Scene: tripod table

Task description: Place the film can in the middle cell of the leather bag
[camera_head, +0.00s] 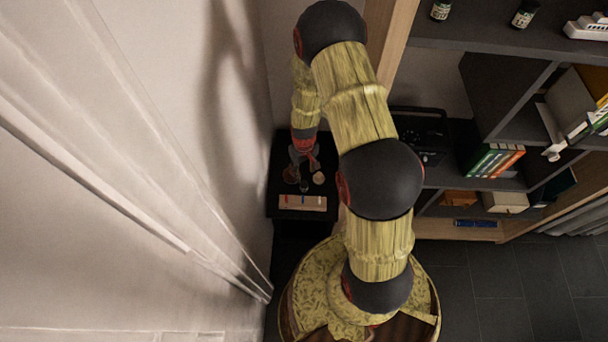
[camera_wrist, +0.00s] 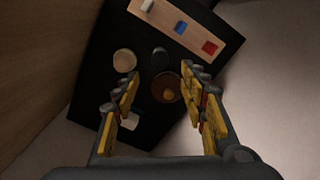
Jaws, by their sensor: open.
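A small dark round thing, which looks like the film can (camera_wrist: 160,55), stands on the black table in the wrist view, just beyond my fingertips. It also shows as a dark spot in the head view (camera_head: 304,186). No leather bag is clear to me. A long tan strip (camera_wrist: 206,28) with white, blue and red patches lies along the table's edge, the blue in the middle; it also shows in the head view (camera_head: 290,206). I cannot tell whether it has cells. My gripper (camera_wrist: 160,74) is open and empty above the table; it also shows in the head view (camera_head: 304,157).
The black table (camera_wrist: 108,38) also bears a cream disc (camera_wrist: 124,61), a brown round dish (camera_wrist: 158,92) with something in it, and a white piece (camera_wrist: 130,120) near my left finger. In the head view, a pale wall stands left and dark shelves (camera_head: 470,40) stand right.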

